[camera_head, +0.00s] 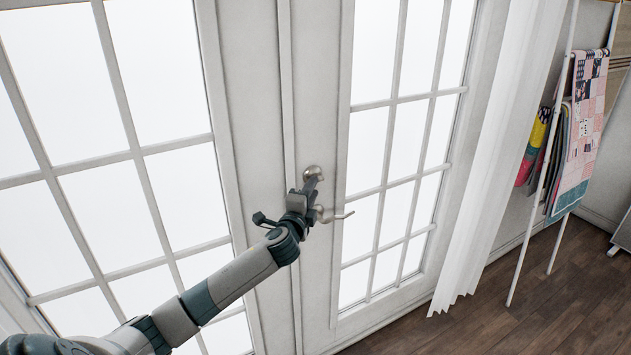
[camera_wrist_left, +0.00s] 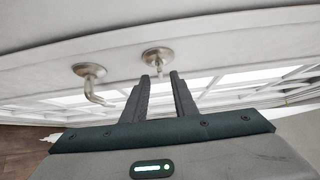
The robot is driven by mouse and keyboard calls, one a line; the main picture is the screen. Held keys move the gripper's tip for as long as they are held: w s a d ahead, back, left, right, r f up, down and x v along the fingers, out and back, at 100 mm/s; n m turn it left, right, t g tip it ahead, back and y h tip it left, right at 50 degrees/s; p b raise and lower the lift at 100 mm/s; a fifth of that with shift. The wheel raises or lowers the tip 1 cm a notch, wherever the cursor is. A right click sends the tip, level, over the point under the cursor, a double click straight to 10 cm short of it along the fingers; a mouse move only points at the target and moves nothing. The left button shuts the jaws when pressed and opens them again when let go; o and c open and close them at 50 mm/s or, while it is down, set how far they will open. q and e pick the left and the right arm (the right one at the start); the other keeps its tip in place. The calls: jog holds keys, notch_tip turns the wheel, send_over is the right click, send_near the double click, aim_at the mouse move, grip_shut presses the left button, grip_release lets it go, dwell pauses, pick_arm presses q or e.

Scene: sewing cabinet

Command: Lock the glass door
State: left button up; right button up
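The white double glass door (camera_head: 327,80) is closed, with its two leaves meeting at the centre. A round metal lock with a small turn piece (camera_head: 313,171) sits above a curved lever handle (camera_head: 338,215). In the left wrist view the lock (camera_wrist_left: 157,56) is straight ahead and the handle (camera_wrist_left: 91,72) is to its left. My left gripper (camera_head: 310,185) is at the lock. In the wrist view its fingers (camera_wrist_left: 162,80) are parted, with the turn piece between their tips and gaps visible beside it. Whether a finger touches it, I cannot tell. My right gripper is out of view.
A white curtain (camera_head: 495,160) hangs to the right of the door. A white ladder rack with quilts (camera_head: 583,130) leans against the wall farther right. The wooden floor (camera_head: 560,300) at the lower right is clear.

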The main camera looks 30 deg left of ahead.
pick_arm(q)
jog(key=shift+p+x, duration=0.3)
jog(key=shift+x, duration=1.7)
grip_shut()
